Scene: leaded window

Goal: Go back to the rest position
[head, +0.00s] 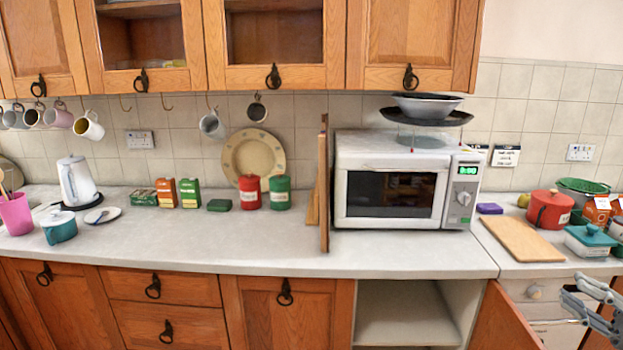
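My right gripper (570,290) is at the lower right edge of the head view, in front of the drawers below the right counter. Its grey fingers point left and look apart, with nothing seen between them. Part of it is cut off by the picture edge. My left gripper is not in view. The rest position itself is not marked by anything in view.
A cupboard door (507,322) stands open beside my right gripper, and the bare shelf (405,312) inside shows. Above are the counter (400,253), a white microwave (400,185), a wooden board (520,238) and a red pot (549,209).

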